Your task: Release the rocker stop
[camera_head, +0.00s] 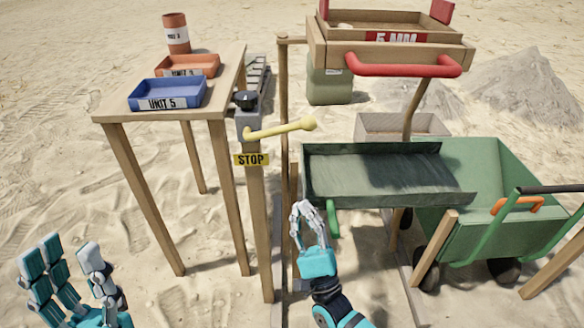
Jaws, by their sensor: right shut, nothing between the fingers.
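The rocker stop shows as a yellow lever (280,130) with a round knob on its right end. It sits on a wooden post and slopes slightly up to the right. A yellow STOP label (251,160) is fixed to the post below it. My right gripper (309,222) is shut and empty, with its fingers pointing up. In the picture it is below the lever's knob and in front of the left end of the green tray, apart from the lever. My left gripper (68,262) is open and empty at the bottom left, away from the post.
A wooden sieve (385,56) with a red handle stands above the dark green tray (390,190). A green wheelbarrow (480,210) is at right. The table (215,90) at left holds a blue UNIT 5 tray (168,91), an orange tray (188,65) and a canister (176,33).

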